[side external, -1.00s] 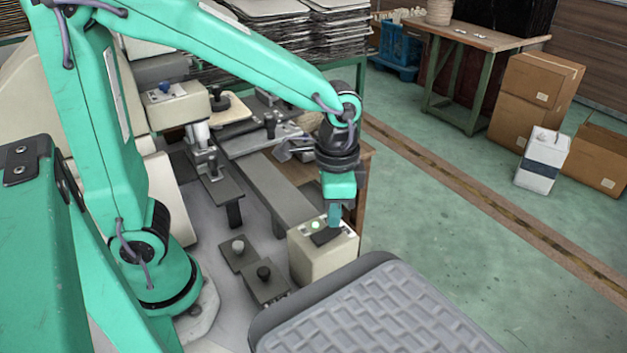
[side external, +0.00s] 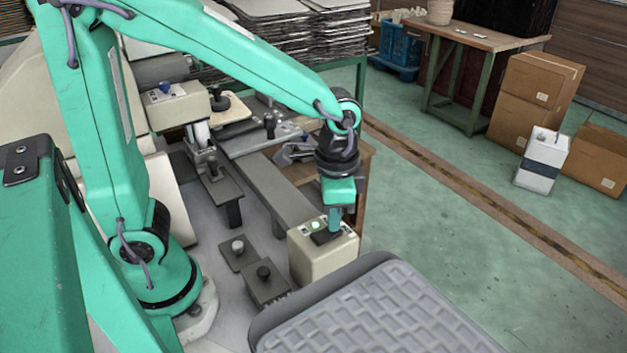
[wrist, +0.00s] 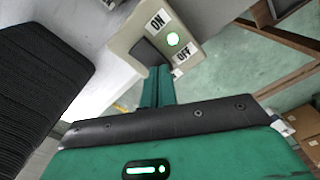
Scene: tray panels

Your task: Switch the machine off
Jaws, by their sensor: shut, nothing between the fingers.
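The machine's switch box (side external: 310,262) is beige and stands at the front edge of the machine. In the wrist view the box (wrist: 126,42) carries an ON label (wrist: 158,20) and an OFF label (wrist: 184,54). A dark rocker (wrist: 148,52) sits beside the lamp, partly hidden by my gripper. My gripper (side external: 334,230) is shut and empty, pointing down at the rocker; it also shows in the wrist view (wrist: 158,70). I cannot tell whether it touches, or which side is pressed.
A grey ribbed pad (side external: 370,315) lies close in front of the box. A second box with a blue knob (side external: 165,90) is farther back.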

